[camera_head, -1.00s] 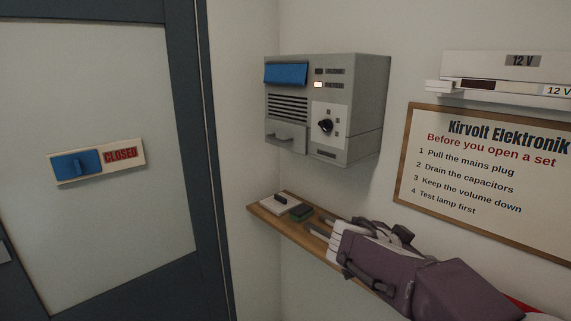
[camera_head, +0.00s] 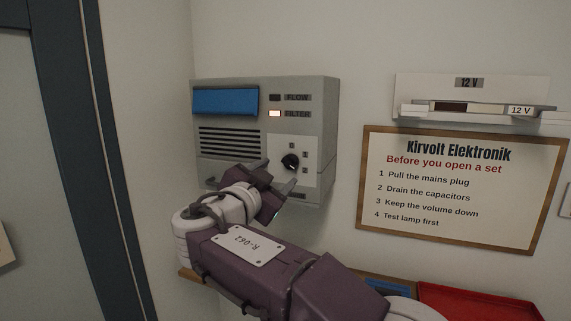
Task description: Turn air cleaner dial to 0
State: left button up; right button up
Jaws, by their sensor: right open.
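The air cleaner (camera_head: 322,128) is a grey box on the wall, with a blue flap, a dark vent grille and FLOW and FILTER lamps; the FILTER lamp is lit. Its black dial (camera_head: 290,161) sits on a white plate at the lower right of the front, with small marks around it that are too small to read surely. My right gripper (camera_head: 274,174) is just below and left of the dial, its fingers apart and pointing up toward the box. I cannot tell whether a finger touches the front. My left gripper is not in view.
A framed notice (camera_head: 460,195) and a 12 V lamp fixture (camera_head: 470,100) are on the wall to the right. A red tray (camera_head: 480,305) lies below the notice. A dark door frame (camera_head: 65,150) stands at the left. The wooden shelf is mostly hidden behind my right arm.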

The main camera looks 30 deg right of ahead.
aim_at(289, 163)
jog(key=p+x, duration=0.1)
jog(key=x, duration=0.1)
jog(key=p+x, duration=0.2)
jog(key=x, duration=0.1)
jog(key=w+a+p+x, duration=0.1)
jog(key=p+x, duration=0.1)
jog(key=x, duration=0.1)
jog(key=shift+w+r, duration=0.1)
jog(key=shift+w+d+p, duration=0.15)
jog(key=shift+d+p, duration=0.25)
jog(key=shift+d, duration=0.25)
jog(key=shift+s+d, duration=0.1)
jog(key=shift+s, duration=0.3)
jog(key=shift+w+a+f, duration=0.2)
jog(key=c, duration=0.9)
grip_shut()
